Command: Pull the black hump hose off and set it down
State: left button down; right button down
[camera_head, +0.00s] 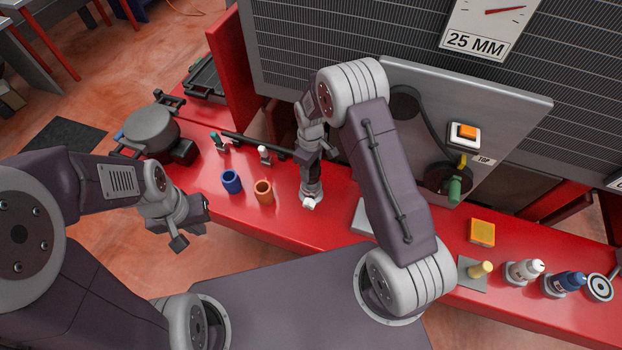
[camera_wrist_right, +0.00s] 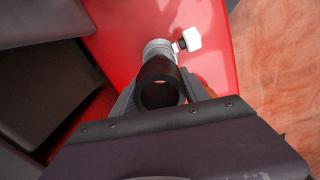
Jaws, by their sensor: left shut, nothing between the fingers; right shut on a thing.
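The black hump hose (camera_wrist_right: 161,68) shows in the right wrist view as a short black tube, its open round end facing the camera. My right gripper (camera_head: 316,158) is shut on it, with a finger on each side. A grey metal fitting (camera_wrist_right: 157,46) with a white piece (camera_wrist_right: 189,40) lies just beyond the hose; whether they touch is unclear. My left gripper (camera_head: 190,226) is shut and empty, in front of the bench at the left.
Blue (camera_head: 231,181) and orange (camera_head: 263,191) rings stand left of the fitting on the red bench (camera_head: 285,222). A grey round pot (camera_head: 151,130) stands further left. A grey panel (camera_head: 500,105) is behind. An orange-topped block (camera_head: 481,232) and bottles (camera_head: 523,271) are at right.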

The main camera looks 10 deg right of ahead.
notch_tip(320, 180, up, 4)
jog(key=p, duration=0.2)
jog(key=shift+p, duration=0.4)
